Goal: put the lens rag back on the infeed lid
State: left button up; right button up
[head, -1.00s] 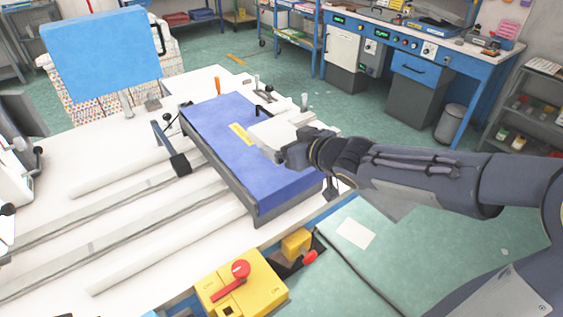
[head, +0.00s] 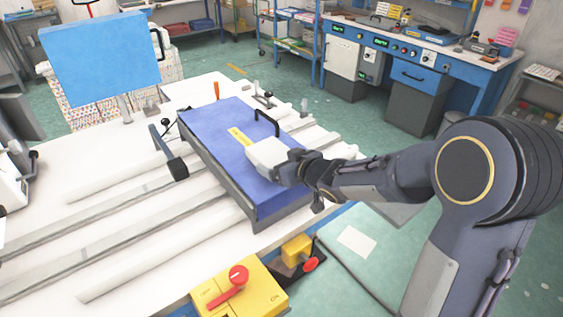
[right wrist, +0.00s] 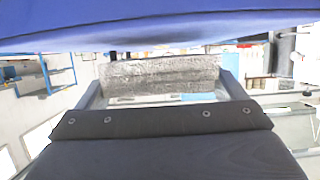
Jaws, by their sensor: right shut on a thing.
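The infeed lid appears to be the blue flat top (head: 212,127) of a long box on the white table, with a yellow label and a black handle. The lens rag looks like the pale, whitish piece (head: 266,157) over the lid's right part, beside the label. My right gripper (head: 285,168) is shut on it, reaching in from the right. In the right wrist view the rag (right wrist: 160,74) is grey and wrinkled between the two fingers, close to the blue surface (right wrist: 160,28). I cannot tell whether the rag touches the lid. My left gripper is not in view.
A black clamp-like bar (head: 168,150) stands at the box's left side. A yellow control box with a red switch (head: 238,290) sits at the near table edge. A blue panel (head: 102,58) stands at the back left. Pale rails cross the table's left part.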

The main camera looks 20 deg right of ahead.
jog(key=shift+f+b, duration=0.65)
jog(key=o, duration=0.8)
jog(key=shift+c, duration=0.2)
jog(key=shift+r, duration=0.15)
jog(key=shift+r+p, duration=0.35)
jog(key=shift+p, duration=0.2)
jog(key=s+d+r+m+h+p, duration=0.1)
jog(key=s+d+r, duration=0.1)
jog(key=s+d, duration=0.35)
jog(key=s+d+r+m+h+p, duration=0.1)
jog(key=s+d+r+m, duration=0.15)
jog(key=s, duration=0.55)
jog(key=s+a+f+g, duration=0.1)
jog(key=s+g, duration=0.1)
jog(key=s, duration=0.4)
jog(key=s+a+f+m+g, duration=0.1)
jog(key=s+a+g, duration=0.1)
jog(key=s, duration=0.5)
jog(key=s+a+f+m+g+y, duration=0.1)
jog(key=s+a+g, duration=0.1)
jog(key=s, duration=0.5)
jog(key=shift+a+f+g, duration=0.15)
jog(key=shift+f+g, duration=0.1)
jog(key=shift+g, duration=0.35)
